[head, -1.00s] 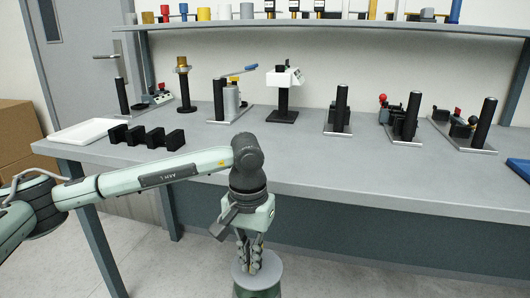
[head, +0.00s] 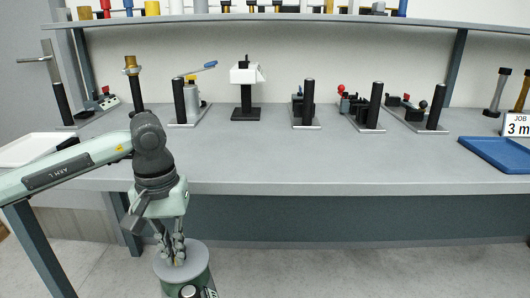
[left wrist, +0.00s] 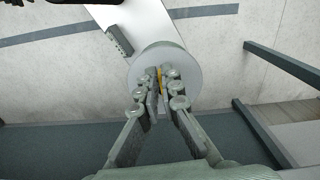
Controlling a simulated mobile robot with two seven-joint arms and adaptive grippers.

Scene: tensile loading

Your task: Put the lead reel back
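My left gripper (head: 178,260) hangs low in front of the bench, pointing down, its fingers close together. A small yellow piece (left wrist: 160,76) shows between the fingertips in the left wrist view, where the gripper (left wrist: 163,92) fills the middle. Most of this piece is hidden by the fingers, so I cannot tell whether it is the lead reel. Several coloured cylinders stand on the upper shelf (head: 290,17), cut off by the top edge; I cannot single out a lead reel among them. My right gripper is out of view.
The grey bench (head: 300,160) carries several black posts on plates, a white-headed stand (head: 246,88) and a white tray (head: 25,150) at left. A blue tray (head: 495,153) and job card (head: 517,125) are at right. The front middle of the bench is clear.

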